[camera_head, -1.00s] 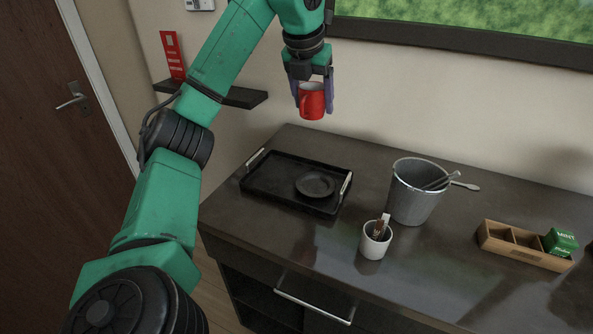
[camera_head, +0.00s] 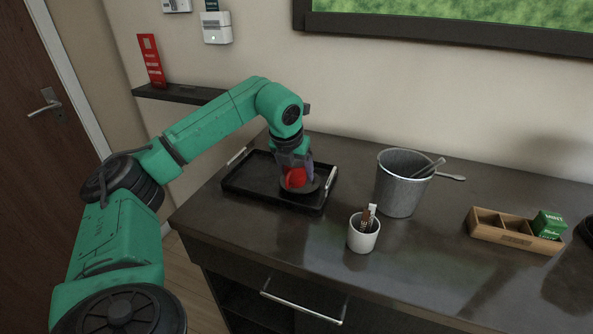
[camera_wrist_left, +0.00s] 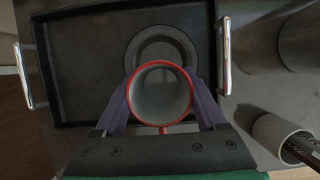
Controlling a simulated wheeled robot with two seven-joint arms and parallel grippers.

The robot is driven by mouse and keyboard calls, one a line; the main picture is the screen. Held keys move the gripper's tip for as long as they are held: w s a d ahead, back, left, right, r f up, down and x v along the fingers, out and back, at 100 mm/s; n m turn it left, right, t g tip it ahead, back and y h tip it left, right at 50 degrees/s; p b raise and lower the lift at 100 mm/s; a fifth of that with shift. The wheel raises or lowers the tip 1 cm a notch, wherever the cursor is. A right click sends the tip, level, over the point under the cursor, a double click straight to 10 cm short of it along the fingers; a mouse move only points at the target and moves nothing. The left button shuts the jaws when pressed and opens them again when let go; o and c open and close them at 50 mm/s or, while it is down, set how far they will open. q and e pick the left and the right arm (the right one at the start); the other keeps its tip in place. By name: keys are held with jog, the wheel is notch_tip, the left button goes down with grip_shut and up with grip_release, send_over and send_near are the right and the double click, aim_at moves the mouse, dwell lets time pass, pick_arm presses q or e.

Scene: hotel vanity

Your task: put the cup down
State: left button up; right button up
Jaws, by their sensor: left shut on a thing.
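My left gripper (camera_head: 295,172) is shut on the red cup (camera_head: 294,179), with one finger on each side of it. In the left wrist view the cup (camera_wrist_left: 160,92) stands between the fingers, its red rim and pale, empty inside facing the camera. The cup is low over the dark saucer (camera_head: 313,189), which lies on the right part of the black tray (camera_head: 245,187). In the wrist view the saucer (camera_wrist_left: 133,50) shows partly beyond the cup. I cannot tell whether the cup touches it. My right gripper is not in view.
A metal bucket (camera_head: 398,190) with a utensil stands right of the tray. A white cup with sachets (camera_head: 362,238) stands in front of the bucket. A wooden box (camera_head: 490,230) with a green packet (camera_head: 549,225) is farther right. Metal handles (camera_head: 331,182) rise at the tray's ends.

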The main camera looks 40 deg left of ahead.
aim_at(289, 173)
pick_arm(q)
jog(key=shift+f+b, duration=0.4)
jog(key=shift+f, duration=0.15)
jog(key=o, duration=1.4)
jog(key=shift+r+p, duration=0.6)
jog(key=shift+r, duration=0.2)
jog(key=v, duration=1.1)
jog(key=shift+s+d+r, duration=0.2)
jog(key=shift+s+r, duration=0.05)
jog(key=shift+r, duration=0.05)
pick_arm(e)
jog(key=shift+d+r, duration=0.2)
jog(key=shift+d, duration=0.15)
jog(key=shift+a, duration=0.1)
